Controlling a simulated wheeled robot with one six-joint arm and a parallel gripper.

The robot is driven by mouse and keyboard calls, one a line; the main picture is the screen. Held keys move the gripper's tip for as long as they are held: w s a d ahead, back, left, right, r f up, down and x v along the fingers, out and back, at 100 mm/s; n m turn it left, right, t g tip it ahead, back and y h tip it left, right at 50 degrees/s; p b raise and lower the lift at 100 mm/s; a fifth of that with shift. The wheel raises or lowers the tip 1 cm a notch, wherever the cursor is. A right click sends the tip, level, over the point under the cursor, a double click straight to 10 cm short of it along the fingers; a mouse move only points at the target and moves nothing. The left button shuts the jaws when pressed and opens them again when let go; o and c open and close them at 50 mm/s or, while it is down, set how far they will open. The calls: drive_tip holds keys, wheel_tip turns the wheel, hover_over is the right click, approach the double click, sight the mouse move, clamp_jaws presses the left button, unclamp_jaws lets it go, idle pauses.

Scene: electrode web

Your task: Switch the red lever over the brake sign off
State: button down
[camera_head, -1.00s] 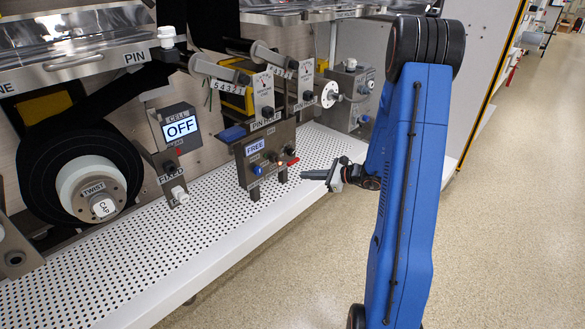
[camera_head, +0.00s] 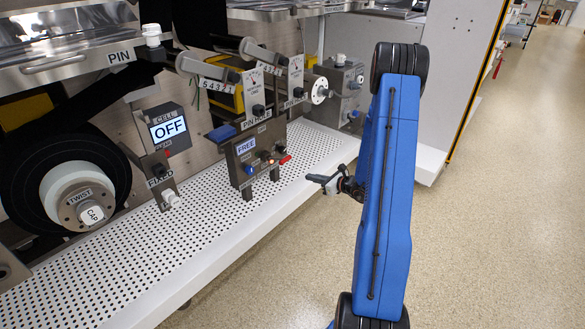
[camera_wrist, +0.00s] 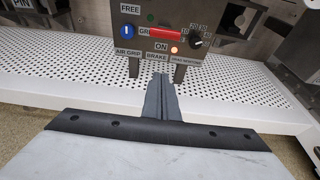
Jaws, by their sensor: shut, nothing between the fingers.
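The red lever (camera_wrist: 165,32) lies sideways on the grey control box (camera_wrist: 189,15), above the BRAKE sign (camera_wrist: 157,56) in the wrist view. An ON label (camera_wrist: 161,47) and a lit orange lamp (camera_wrist: 174,50) sit just under it. In the head view the red lever (camera_head: 285,159) points out from the box's right side. My gripper (camera_head: 318,180) is shut and empty, in front of the box and apart from the lever. In the wrist view my fingertips (camera_wrist: 159,77) are together, below the BRAKE sign.
Beside the lever are a blue knob (camera_wrist: 127,32) and a black dial (camera_wrist: 196,42). The perforated white shelf (camera_head: 110,260) runs under the box. A display reading OFF (camera_head: 169,129) stands to the left. The floor (camera_head: 480,230) at right is clear.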

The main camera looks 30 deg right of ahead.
drive_tip(key=w+a, duration=0.4)
drive_tip(key=w, duration=0.7)
drive_tip(key=shift+r, duration=0.25)
drive_tip(key=shift+r, duration=0.15)
